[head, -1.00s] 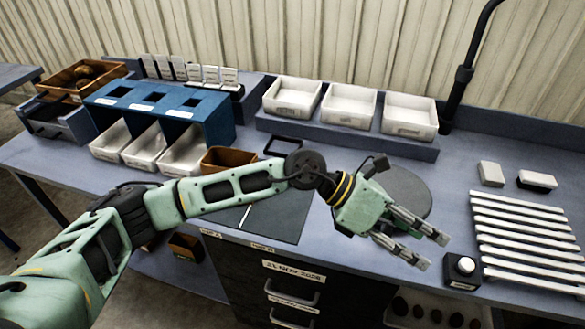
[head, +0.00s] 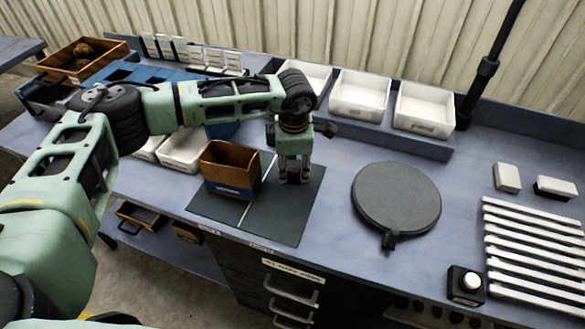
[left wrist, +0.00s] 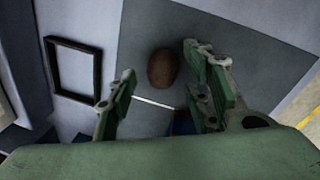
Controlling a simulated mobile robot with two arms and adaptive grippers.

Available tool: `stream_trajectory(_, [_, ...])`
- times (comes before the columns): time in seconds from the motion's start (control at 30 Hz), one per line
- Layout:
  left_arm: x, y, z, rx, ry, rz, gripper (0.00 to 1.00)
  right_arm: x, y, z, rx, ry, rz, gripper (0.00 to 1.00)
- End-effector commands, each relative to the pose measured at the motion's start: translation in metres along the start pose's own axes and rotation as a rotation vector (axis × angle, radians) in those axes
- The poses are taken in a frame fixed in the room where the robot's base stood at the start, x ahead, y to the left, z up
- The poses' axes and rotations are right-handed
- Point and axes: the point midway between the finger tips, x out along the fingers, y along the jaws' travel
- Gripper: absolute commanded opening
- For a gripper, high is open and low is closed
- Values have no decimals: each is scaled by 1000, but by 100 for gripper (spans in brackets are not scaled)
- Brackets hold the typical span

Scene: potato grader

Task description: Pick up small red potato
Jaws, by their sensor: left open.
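A small reddish-brown potato (left wrist: 162,68) lies on the dark grey mat (left wrist: 210,40) in the left wrist view. It appears between my left gripper's two fingertips, nearer the right one, with no clear contact. In the head view my left gripper (head: 294,179) points straight down over the right part of the mat (head: 280,222). Its fingers are apart, and a dark reddish patch of the potato (head: 293,172) shows between them, mostly hidden. My right gripper is out of view.
A brown box (head: 231,170) with a blue label stands on the mat, left of my gripper. A round dark plate (head: 397,198) lies to the right. White trays (head: 360,95) stand behind. A black square frame (left wrist: 75,70) lies beside the mat.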

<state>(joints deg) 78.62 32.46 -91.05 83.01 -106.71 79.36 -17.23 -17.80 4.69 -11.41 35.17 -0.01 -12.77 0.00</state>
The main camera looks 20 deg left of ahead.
Motion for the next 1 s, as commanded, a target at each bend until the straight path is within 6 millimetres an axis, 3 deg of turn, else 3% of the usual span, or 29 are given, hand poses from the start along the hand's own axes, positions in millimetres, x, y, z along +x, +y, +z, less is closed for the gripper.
stream_trajectory(0.03, [5,0,0,0,2,-4,46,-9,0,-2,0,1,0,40])
stream_trajectory(0.2, [23,0,0,1,-1,-1,46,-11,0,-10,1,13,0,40])
stream_trajectory(0.43, [25,0,0,1,-2,0,46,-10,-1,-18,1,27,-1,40])
stream_trajectory(0.93, [25,0,1,1,-2,0,3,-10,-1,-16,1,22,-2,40])
stream_trajectory(1.0, [25,0,1,1,-3,0,2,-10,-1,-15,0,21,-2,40])
